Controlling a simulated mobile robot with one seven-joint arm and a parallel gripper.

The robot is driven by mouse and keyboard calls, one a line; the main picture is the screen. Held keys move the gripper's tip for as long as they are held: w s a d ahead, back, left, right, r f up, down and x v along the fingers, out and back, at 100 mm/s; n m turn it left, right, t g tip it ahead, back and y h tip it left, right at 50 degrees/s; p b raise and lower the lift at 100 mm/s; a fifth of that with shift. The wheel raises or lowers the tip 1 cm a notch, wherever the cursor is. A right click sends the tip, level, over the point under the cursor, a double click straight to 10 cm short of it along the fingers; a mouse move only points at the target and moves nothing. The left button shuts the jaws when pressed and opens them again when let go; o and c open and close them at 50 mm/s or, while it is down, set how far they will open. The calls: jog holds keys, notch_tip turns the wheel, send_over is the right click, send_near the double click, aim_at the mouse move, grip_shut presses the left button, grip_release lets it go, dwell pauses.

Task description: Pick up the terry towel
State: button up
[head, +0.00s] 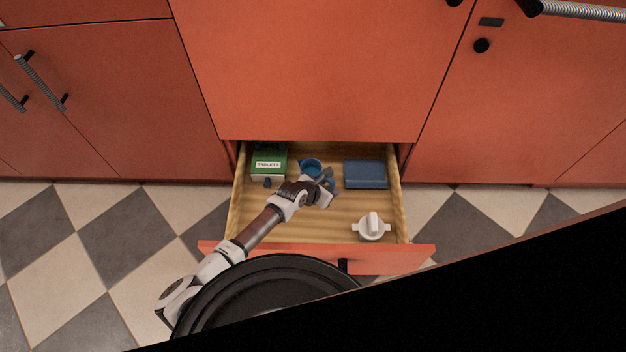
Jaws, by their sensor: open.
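A dark blue, flat, folded rectangle (365,174), which looks like the terry towel, lies at the back right of the open wooden drawer (338,230). My gripper (330,184) is over the middle of the drawer, just left of the towel, and apart from it as far as this view shows. My gripper is open; its fingers are small here, and I see nothing held between them.
A green and white box labelled tablets (268,163) stands at the back left of the drawer. A round blue thing (311,167) is right behind my gripper, partly hidden. A white knobbed object (372,227) sits front right. Red cabinet fronts (310,70) rise behind.

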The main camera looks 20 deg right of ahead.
jog(key=shift+w+d+f, duration=0.2)
jog(key=shift+d+f, duration=0.1)
jog(key=shift+f, duration=0.1)
grip_shut()
jog(key=shift+r, duration=0.1)
